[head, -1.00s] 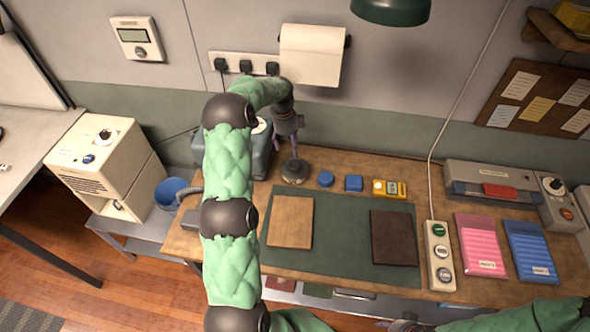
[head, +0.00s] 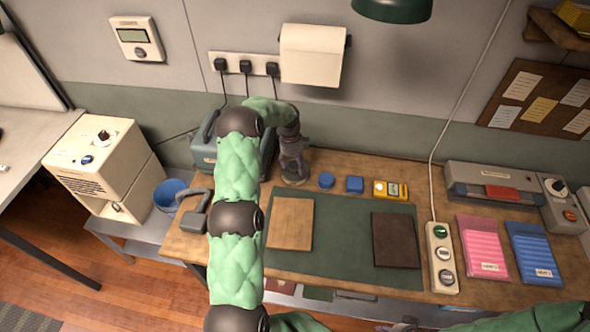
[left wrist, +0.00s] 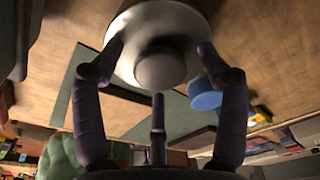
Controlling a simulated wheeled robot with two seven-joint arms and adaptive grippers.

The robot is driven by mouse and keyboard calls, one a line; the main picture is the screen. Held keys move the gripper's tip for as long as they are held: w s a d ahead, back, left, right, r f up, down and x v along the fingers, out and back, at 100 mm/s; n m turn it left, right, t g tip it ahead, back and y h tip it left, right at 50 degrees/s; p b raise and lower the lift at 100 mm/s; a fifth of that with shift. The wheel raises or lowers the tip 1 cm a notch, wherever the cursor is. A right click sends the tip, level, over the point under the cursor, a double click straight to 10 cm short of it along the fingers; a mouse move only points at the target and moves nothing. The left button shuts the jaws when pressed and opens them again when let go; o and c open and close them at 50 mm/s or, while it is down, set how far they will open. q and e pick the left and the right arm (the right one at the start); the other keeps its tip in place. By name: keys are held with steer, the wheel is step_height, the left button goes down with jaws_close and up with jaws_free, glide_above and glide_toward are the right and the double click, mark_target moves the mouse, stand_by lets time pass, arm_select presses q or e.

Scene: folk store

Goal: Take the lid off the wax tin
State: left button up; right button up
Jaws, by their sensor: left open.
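The wax tin (head: 291,180) is a round, grey, low tin at the back of the bench, left of the blue items. Its lid (left wrist: 119,62) has a round knob (left wrist: 160,69) in the middle. My left gripper (head: 293,163) is above the tin, pointing down, and partly hides it in the head view. In the left wrist view the fingers (left wrist: 158,62) are open and spread around the knob, with their tips over the lid. I cannot tell whether they touch it. My right gripper does not show clearly; only part of my right arm is at the bottom right.
A blue round item (head: 326,180), a blue square item (head: 354,184) and a yellow device (head: 390,189) stand to the right. A green mat (head: 342,245) with two boards lies in front. A grey-green machine (head: 205,150) stands close to the left.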

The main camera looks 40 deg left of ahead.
arm_select(q)
steer(key=shift+c, duration=0.3)
steer(key=c, duration=1.1)
steer(key=shift+c, duration=0.2)
steer(key=shift+r, duration=0.15)
